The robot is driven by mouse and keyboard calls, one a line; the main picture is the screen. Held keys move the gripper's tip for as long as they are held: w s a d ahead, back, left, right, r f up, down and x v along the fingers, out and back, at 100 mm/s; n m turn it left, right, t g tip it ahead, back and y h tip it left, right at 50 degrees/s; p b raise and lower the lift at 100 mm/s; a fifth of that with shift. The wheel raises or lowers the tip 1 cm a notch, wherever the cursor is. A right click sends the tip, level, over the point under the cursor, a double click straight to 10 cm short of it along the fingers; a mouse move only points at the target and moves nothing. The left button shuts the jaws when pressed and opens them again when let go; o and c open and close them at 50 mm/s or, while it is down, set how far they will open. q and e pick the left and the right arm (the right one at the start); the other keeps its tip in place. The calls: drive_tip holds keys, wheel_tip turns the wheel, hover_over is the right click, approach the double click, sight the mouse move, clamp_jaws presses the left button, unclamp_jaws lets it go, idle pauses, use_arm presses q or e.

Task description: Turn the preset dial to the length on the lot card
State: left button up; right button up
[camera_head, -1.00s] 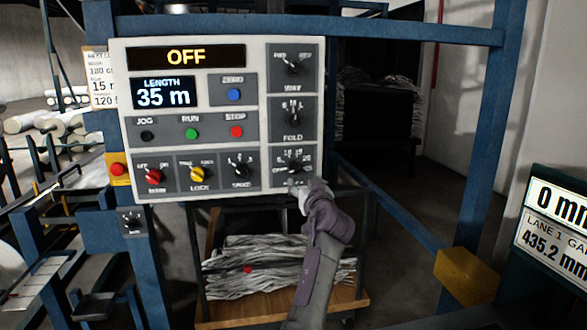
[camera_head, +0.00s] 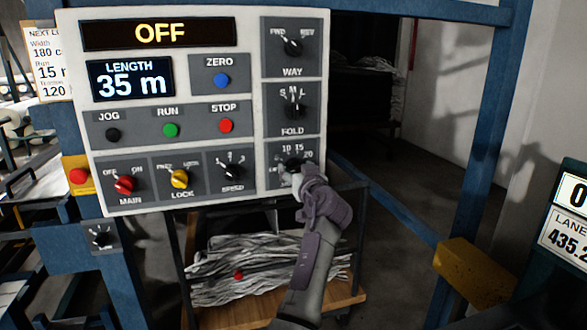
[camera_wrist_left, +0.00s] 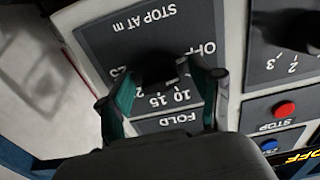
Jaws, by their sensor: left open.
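The preset dial (camera_head: 291,163) is a black knob at the panel's lower right, partly covered by my left gripper (camera_head: 302,178) in the head view. In the wrist view the black dial (camera_wrist_left: 155,68) sits on a grey plate marked "STOP AT m", with OFF, 10, 15 and 25 readable. My left gripper (camera_wrist_left: 166,82) is open, its teal fingers on either side of the dial. I cannot tell whether they touch it, or where its pointer stands. My right gripper is not in view.
The white control panel (camera_head: 250,98) shows OFF and "LENGTH 35 m". The FOLD knob (camera_head: 294,100) is just above the preset dial, the SPEED knob (camera_head: 232,170) left of it. Blue frame posts (camera_head: 490,120) and a yellow block (camera_head: 472,272) stand at right.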

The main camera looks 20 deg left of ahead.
use_arm(q)
drive_tip(key=shift+d, duration=0.1)
drive_tip(key=shift+c, duration=0.4)
drive_tip(key=c, duration=1.1)
drive_tip(key=shift+o, duration=0.2)
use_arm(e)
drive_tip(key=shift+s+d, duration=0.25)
